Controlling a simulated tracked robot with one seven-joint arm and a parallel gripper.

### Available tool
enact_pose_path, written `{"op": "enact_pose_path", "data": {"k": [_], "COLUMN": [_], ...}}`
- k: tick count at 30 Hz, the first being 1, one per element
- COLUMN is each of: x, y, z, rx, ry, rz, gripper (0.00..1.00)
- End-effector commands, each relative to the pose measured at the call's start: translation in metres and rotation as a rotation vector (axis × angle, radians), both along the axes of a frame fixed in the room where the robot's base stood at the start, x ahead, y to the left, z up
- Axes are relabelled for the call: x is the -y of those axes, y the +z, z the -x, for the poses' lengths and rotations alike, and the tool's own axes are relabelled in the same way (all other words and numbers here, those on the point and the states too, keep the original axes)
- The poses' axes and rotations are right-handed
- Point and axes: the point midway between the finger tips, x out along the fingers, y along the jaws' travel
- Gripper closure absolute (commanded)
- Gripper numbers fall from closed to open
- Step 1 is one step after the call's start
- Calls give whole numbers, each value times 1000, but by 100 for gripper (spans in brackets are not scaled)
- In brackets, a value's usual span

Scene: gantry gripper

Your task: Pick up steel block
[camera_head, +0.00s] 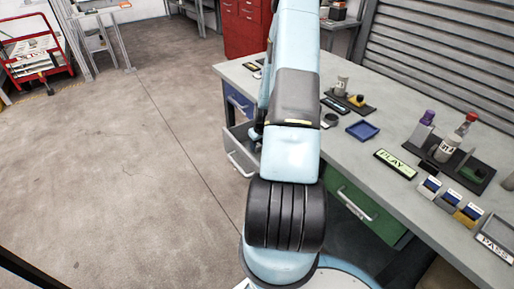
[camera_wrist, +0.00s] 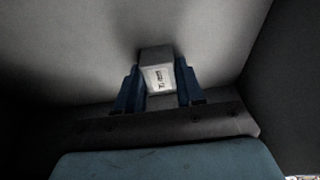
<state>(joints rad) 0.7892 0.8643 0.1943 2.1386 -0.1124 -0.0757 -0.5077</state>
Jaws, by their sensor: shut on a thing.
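The label's print is too small to read surely. Grey surfaces with dark corners surround the gripper, like the inside of a drawer. In the head view, my arm hides the block and most of the gripper, beside an open grey drawer (camera_head: 241,160) of the workbench.
The workbench (camera_head: 361,155) holds a blue tray (camera_head: 363,131), a PLAY sign (camera_head: 395,163), bottles on dark trays and several small boxes. A green drawer (camera_head: 362,203) is below. Open floor (camera_head: 130,190) lies left. A red cart (camera_head: 38,58) stands far left.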

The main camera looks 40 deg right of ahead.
Motion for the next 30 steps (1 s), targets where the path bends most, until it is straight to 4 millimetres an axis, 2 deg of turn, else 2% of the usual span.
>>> {"op": "enact_pose_path", "data": {"k": [1,7,19,26,30], "x": [0,-1,0,0,-6], "y": [-1,-1,3,31,54], "z": [1,1,1,0,19], "rx": [-1,-2,-2,1,0], "ry": [0,0,-1,1,0], "rz": [-1,-1,-1,0,0], "gripper": [81,100,100,100,100]}}
